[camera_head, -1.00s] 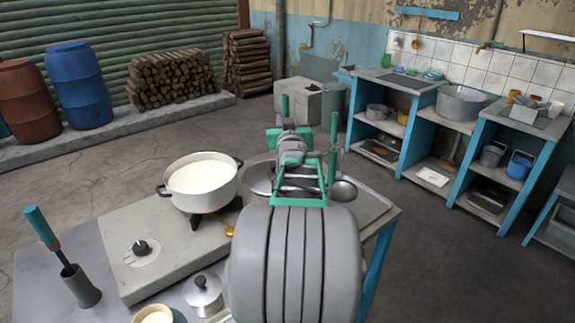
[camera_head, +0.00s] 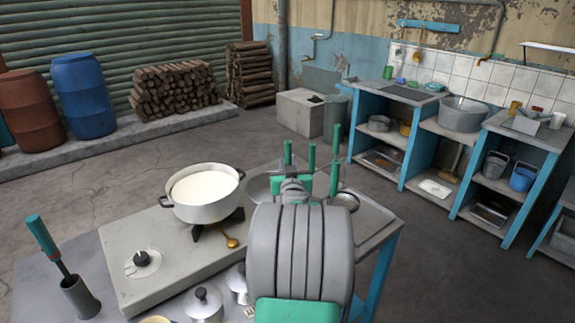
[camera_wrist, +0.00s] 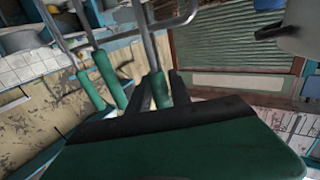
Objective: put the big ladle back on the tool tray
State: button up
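The tool tray (camera_head: 372,215) lies beneath, partly hidden.
A pot of milk (camera_head: 202,192) sits on the stove (camera_head: 150,282) left of my arm. A holder with a green-handled tool (camera_head: 80,298) stands at the front left. Small lidded pots (camera_head: 204,305) are beside my arm. Shelves (camera_head: 425,150) stand beyond clear floor.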

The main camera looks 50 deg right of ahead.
jog(key=o, duration=0.3)
jog(key=shift+r, duration=0.2)
jog(key=v, duration=1.2)
jog(key=shift+b, duration=0.45)
